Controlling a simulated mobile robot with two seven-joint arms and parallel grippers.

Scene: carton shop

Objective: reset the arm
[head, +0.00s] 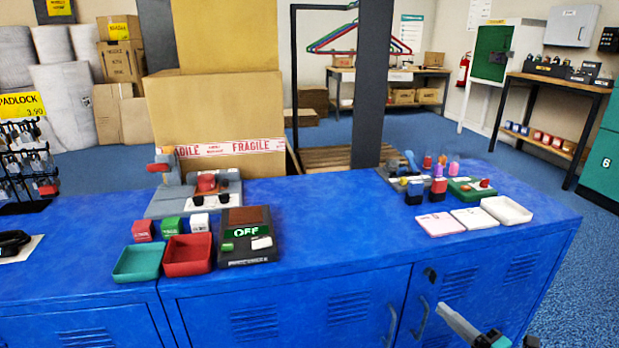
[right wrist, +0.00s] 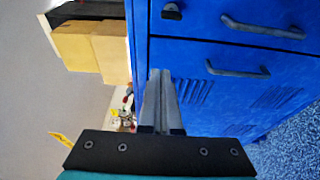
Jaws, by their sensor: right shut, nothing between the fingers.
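My right gripper (head: 443,310) is at the lower right of the head view, in front of the blue locker cabinet (head: 300,290) and below its top edge. Its fingers are together with nothing between them. In the right wrist view the closed fingers (right wrist: 160,76) point toward the blue locker doors (right wrist: 225,65). I cannot tell whether they touch the cabinet. My left gripper is in neither view.
On the cabinet top stand a teal tray (head: 137,262), a red tray (head: 187,255), a dark box reading OFF (head: 247,245) and a white tray (head: 507,210). Door handles (head: 421,318) stick out near my right gripper. Blue floor (head: 575,270) is clear at right.

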